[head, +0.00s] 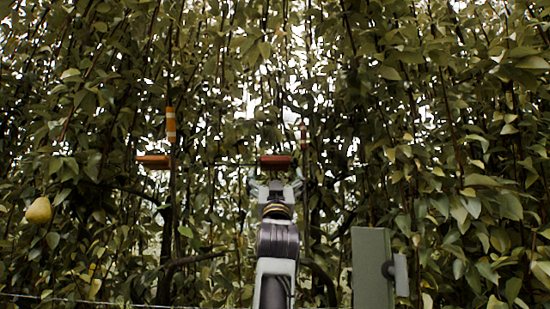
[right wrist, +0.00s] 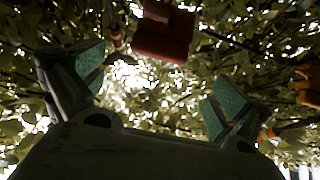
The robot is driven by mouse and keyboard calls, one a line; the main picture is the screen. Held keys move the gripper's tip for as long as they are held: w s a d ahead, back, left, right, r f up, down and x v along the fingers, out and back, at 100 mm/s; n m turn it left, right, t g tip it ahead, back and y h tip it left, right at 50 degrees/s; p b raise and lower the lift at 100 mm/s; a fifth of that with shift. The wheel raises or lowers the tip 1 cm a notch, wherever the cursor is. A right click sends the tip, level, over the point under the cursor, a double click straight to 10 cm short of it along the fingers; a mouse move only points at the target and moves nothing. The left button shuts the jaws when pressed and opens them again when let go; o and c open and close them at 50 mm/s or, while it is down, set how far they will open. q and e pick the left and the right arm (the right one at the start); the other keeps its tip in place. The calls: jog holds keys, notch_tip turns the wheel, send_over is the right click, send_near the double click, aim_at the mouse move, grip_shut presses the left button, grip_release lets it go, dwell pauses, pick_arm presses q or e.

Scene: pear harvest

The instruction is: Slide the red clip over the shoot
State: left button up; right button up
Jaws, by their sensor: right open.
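The red clip (head: 276,162) sits at the middle of the head view, just above the tips of my right gripper (head: 277,182). In the right wrist view the red clip (right wrist: 163,34) is at the top, beyond the spread fingers of my right gripper (right wrist: 158,82). The fingers are open with nothing between them. A shoot with a red and white band (head: 303,137) stands just right of the clip in the head view. The band also shows left of the clip in the right wrist view (right wrist: 116,30). I cannot tell their depth gap. My left gripper is not in view.
A thin horizontal line runs between the clips. A yellow pear (head: 39,211) hangs far left. A grey-green panel (head: 372,267) stands lower right. Dense foliage fills the background.

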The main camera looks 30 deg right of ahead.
aim_at(276, 162)
jog(key=shift+p+x, duration=2.2)
jog(key=shift+x, duration=3.25)
jog(key=c, duration=1.2)
jog(key=shift+c, duration=0.3)
